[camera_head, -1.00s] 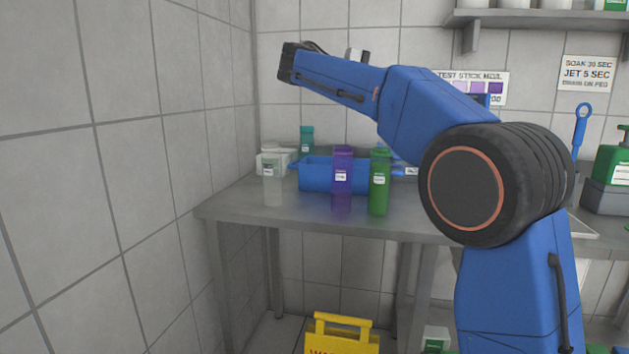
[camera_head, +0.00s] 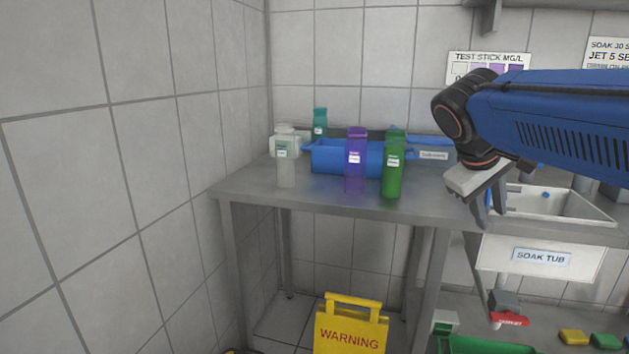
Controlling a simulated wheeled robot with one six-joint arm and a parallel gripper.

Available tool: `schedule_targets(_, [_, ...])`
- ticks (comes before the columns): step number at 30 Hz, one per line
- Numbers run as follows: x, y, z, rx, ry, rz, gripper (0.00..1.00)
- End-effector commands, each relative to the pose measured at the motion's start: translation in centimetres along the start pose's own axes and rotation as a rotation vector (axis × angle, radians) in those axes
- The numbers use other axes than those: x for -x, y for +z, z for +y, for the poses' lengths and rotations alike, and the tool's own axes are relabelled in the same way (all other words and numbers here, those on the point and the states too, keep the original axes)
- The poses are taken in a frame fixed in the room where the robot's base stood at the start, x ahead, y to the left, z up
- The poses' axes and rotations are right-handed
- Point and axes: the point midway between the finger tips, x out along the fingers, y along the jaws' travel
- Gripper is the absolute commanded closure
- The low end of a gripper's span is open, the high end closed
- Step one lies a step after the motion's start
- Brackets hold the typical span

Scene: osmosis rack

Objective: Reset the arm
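My gripper (camera_head: 487,218) hangs from my blue arm at the right, pointing down in front of the table's right part and the soak tub. Its grey fingers are seen at a slant, and I cannot tell whether they are apart or shut. I see no object in it. My arm reaches in from the right edge and hides part of the back wall and counter.
A steel table (camera_head: 240,187) holds a clear bottle (camera_head: 286,165), a teal bottle (camera_head: 320,122), a purple bottle (camera_head: 356,160), a green bottle (camera_head: 393,170) and a blue bin (camera_head: 328,158). A soak tub (camera_head: 590,207) stands right. A yellow warning sign (camera_head: 350,325) stands below.

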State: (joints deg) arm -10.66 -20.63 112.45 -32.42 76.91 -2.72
Motion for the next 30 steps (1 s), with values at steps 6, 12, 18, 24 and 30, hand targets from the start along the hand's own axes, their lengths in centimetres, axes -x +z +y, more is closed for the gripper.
schedule_targets(6, [-3.3, 6.9, -6.2, -0.101, -0.169, 0.055, 0.70])
schedule_targets(12, [-6.1, 12.2, -12.4, -0.220, -0.314, 0.107, 0.70])
schedule_targets(18, [-8.4, 15.8, -17.6, -0.339, -0.424, 0.149, 0.70])
schedule_targets(24, [-9.4, 17.2, -19.9, -0.399, -0.471, 0.169, 0.70])
schedule_targets(30, [-9.5, 17.4, -20.1, -0.405, -0.476, 0.171, 0.70])
